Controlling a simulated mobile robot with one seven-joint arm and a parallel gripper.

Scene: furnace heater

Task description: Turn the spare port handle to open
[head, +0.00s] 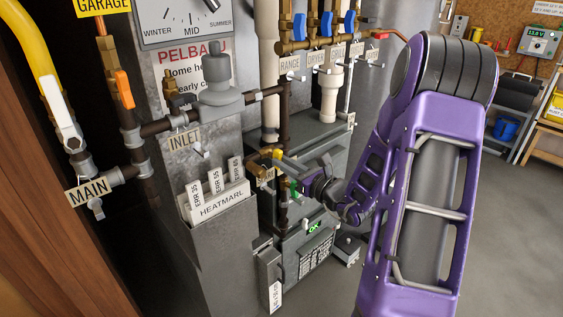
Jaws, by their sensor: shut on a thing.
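A small green part (295,189) shows just below the fingers.
Above stand blue valve handles (325,24) with RANGE, DRYER and GRILL tags. The INLET pipe (155,128) and HEATMARL card holder (218,204) are at left. A control box with a lit green display (315,227) sits below. Open floor (515,220) lies right.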

